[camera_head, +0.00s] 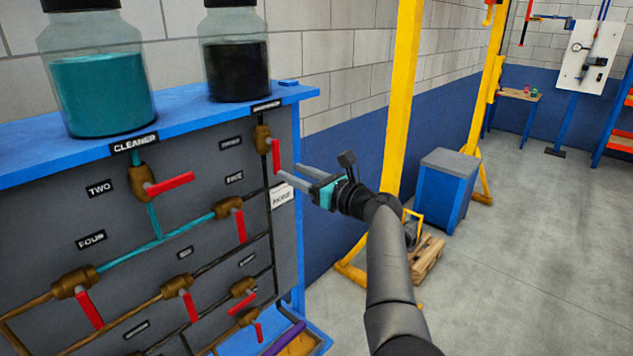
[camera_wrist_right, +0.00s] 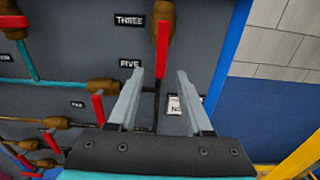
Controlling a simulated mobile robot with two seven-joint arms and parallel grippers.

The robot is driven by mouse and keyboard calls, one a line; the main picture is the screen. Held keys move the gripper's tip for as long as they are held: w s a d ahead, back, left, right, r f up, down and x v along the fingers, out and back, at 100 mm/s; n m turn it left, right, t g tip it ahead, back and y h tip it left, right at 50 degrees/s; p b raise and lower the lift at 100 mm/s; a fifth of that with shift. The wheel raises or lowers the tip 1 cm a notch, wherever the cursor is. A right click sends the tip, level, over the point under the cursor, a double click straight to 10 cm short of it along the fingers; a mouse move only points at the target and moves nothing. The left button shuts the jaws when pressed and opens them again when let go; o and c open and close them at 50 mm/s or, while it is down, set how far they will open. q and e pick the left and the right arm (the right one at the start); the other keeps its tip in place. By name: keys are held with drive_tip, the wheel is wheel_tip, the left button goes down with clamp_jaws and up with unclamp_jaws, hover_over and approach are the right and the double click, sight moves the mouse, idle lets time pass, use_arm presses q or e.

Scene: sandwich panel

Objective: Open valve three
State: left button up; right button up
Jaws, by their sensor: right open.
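Valve three is a brown brass fitting (camera_head: 262,138) at the panel's upper right, under the dark jar. Its red handle (camera_head: 276,156) hangs straight down. In the right wrist view the handle (camera_wrist_right: 162,48) is beside the "THREE" label (camera_wrist_right: 130,20). My right gripper (camera_head: 287,171) is open and points at the panel near the handle's lower end. In the right wrist view the open fingers (camera_wrist_right: 160,75) have their tips to either side of the handle's line, with a gap on each side. I cannot tell how deep the handle lies between them. My left gripper is not in view.
The grey panel (camera_head: 75,215) carries several other valves with red handles below and left. Jars of teal (camera_head: 103,95) and dark (camera_head: 237,70) liquid stand on the blue shelf. A white tag (camera_wrist_right: 175,104) is below the handle. The floor (camera_head: 540,220) at right is open.

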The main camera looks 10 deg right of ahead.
drive_tip(key=shift+v, duration=2.85)
drive_tip(key=s+f+n+g+h+b, duration=0.2)
drive_tip(key=s+f+n+b, duration=0.1)
drive_tip(key=f, duration=1.1)
drive_tip(key=s+f+n+g+h+b, duration=0.2)
drive_tip(key=s+f+b, duration=0.1)
drive_tip(key=f, duration=1)
drive_tip(key=s+f+n+g+h+b, duration=0.2)
drive_tip(key=s+f+n+b, duration=0.1)
drive_tip(key=f, duration=1.1)
drive_tip(key=s+d+f+n+g+h+b, duration=0.1)
drive_tip(key=s+f+n+g+b, duration=0.2)
drive_tip(key=s+f, duration=0.55)
drive_tip(key=s+d+f+n+h+b, duration=0.1)
drive_tip(key=s+f+n+b, duration=0.4)
drive_tip(key=f, duration=0.7)
drive_tip(key=s+d+f+n+g+h+b, duration=0.1)
drive_tip(key=s+f+n, duration=0.4)
drive_tip(key=s, duration=0.7)
drive_tip(key=s+d+f+n+g+b, duration=0.1)
drive_tip(key=s+f+n+g+b, duration=0.1)
drive_tip(key=s+f+n, duration=0.3)
drive_tip(key=s+d+f+n+g+h+b, duration=0.1)
drive_tip(key=s+f+n+b, duration=0.2)
drive_tip(key=s+f, duration=0.8)
drive_tip(key=s+n, duration=0.2)
drive_tip(key=s, duration=0.5)
drive_tip(key=shift+s+d+f+n+g+h, duration=0.25)
drive_tip(key=shift+s+d+n+g+h, duration=0.05)
drive_tip(key=shift+s+d, duration=0.1)
